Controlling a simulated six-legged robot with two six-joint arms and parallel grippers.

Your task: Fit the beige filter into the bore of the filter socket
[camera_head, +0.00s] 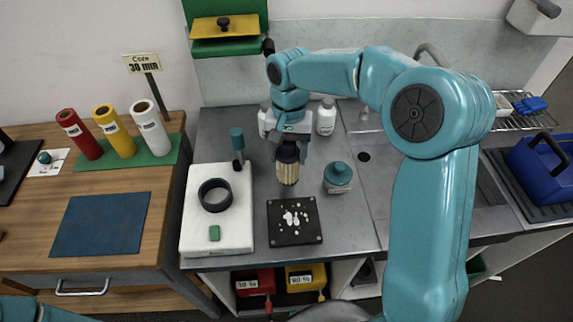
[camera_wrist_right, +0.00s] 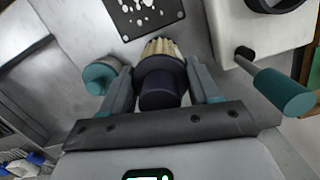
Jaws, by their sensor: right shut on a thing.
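My right gripper (camera_head: 289,146) is shut on the dark cap of the beige filter (camera_head: 288,173). The filter hangs upright with its ribbed beige end down, above the grey worktop. In the right wrist view the filter (camera_wrist_right: 163,47) sits between the two fingers, its dark cap towards me. The filter socket appears to be the black ring (camera_head: 203,196) with an open bore, on a white block (camera_head: 233,236) to the left of the filter. Part of the ring also shows at the top right of the right wrist view (camera_wrist_right: 277,7). My left gripper is out of view.
A black plate (camera_head: 309,233) with white bits lies just below the filter, and a teal-capped jar (camera_head: 338,178) stands right of it. A teal-handled tool (camera_head: 237,140) stands at the block's back edge. A green piece (camera_head: 214,233) lies on the block's front.

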